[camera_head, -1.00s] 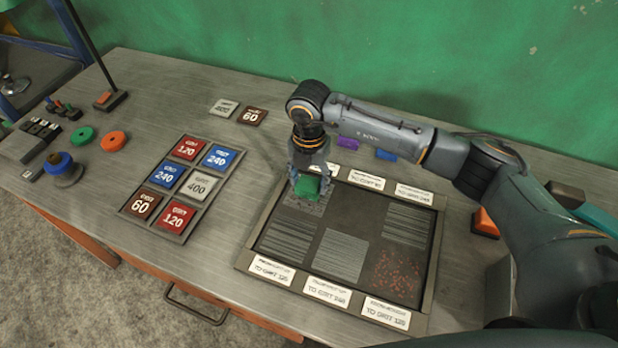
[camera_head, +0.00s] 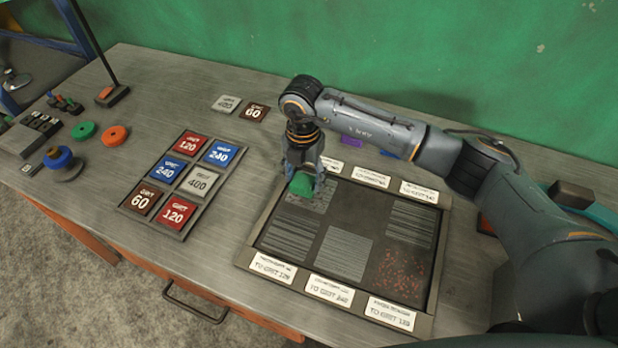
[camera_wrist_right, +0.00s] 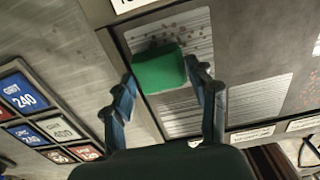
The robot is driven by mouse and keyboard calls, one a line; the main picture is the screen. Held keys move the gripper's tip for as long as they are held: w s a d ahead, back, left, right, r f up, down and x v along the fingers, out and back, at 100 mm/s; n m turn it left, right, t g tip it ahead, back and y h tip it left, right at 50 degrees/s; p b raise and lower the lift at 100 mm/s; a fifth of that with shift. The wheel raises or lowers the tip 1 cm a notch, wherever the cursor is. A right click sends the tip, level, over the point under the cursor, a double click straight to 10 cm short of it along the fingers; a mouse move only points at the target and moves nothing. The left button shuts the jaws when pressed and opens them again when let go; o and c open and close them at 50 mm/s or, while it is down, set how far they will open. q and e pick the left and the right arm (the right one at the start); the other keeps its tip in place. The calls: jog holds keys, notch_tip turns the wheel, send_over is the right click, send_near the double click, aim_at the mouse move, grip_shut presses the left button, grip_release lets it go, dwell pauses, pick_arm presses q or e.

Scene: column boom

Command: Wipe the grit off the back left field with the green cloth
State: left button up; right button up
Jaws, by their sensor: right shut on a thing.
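The green cloth (camera_head: 301,184) is a small block-like pad at the left part of the back left field (camera_head: 320,198) of the framed board (camera_head: 250,234). My right gripper (camera_head: 303,180) is shut on it from above. In the right wrist view the cloth (camera_wrist_right: 160,70) lies between the two fingers. Beside it, the grey back left field (camera_wrist_right: 192,28) carries scattered reddish grit (camera_wrist_right: 190,42). The cloth and gripper hide part of this field. Whether the cloth presses on the surface is hard to tell. My left gripper is not in view.
The front right field (camera_head: 402,272) has dense red specks; other fields show pale stripes. White labels (camera_head: 330,290) line the board. A tray of grit tiles (camera_head: 180,187) stands left. An orange disc (camera_head: 115,136) and a green disc (camera_head: 84,131) lie farther left. Bare table separates them.

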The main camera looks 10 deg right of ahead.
jog(key=shift+d, duration=0.1)
jog(key=shift+s+d, duration=0.25)
jog(key=shift+d, duration=0.15)
jog(key=shift+s+d+f+p, duration=0.1)
jog(key=shift+s+d+p, duration=0.15)
jog(key=shift+s+d, duration=0.3)
jog(key=shift+s+d+p, duration=0.25)
jog(key=shift+s+d, duration=0.05)
jog(key=shift+d, duration=0.35)
jog(key=shift+a, duration=0.1)
jog(key=shift+w+a+f+b, duration=0.1)
jog(key=shift+w+a+b, duration=0.2)
jog(key=shift+a+b, duration=0.1)
jog(key=shift+w+a+b, duration=0.3)
jog(key=shift+w+a, duration=0.05)
jog(key=shift+a, duration=0.25)
jog(key=shift+w+a+b, duration=0.25)
jog(key=shift+w+a, duration=0.1)
jog(key=shift+a, duration=0.2)
jog(key=shift+d, duration=0.1)
